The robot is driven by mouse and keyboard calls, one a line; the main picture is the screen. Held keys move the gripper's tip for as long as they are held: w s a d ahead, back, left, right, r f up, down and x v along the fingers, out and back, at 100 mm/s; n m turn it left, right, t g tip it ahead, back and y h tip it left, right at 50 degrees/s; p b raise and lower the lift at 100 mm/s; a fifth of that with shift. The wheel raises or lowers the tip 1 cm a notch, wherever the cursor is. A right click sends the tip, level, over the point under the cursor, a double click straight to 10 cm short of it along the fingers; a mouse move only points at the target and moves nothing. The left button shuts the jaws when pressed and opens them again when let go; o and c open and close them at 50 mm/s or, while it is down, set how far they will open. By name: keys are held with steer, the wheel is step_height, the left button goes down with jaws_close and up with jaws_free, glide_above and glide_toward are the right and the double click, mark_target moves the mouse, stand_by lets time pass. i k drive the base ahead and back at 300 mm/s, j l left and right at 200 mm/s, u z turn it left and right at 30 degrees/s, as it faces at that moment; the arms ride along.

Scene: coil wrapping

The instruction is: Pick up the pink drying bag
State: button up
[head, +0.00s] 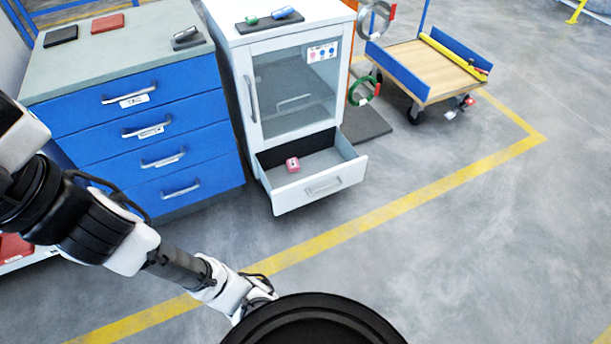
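A small pink bag (293,164) lies in the open bottom drawer (325,186) of the white cabinet, towards the drawer's left side. I take it to be the drying bag. My arm reaches down across the lower left, and its end with my gripper (262,287) is low in the picture, in front of the drawer and well apart from it. The fingers are not clear and are partly hidden by a black round part of mine, so I cannot tell whether they are open.
The white cabinet (240,90) has a closed glass door, with green and blue items on top. A blue drawer unit (150,120) stands left. A wheeled cart (425,70) stands right. The floor before the drawer is clear, with a yellow line (390,210).

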mark_target(293, 165)
steer(key=i+l+u, duration=0.45)
steer(key=l, duration=0.3)
steer(key=i+l+u, duration=0.2)
steer(key=i+l, duration=0.15)
steer(key=i+l+u, duration=0.25)
steer(key=l, duration=0.3)
steer(key=i+l+u, duration=0.1)
steer(key=i+l, duration=0.25)
steer(key=i, duration=0.2)
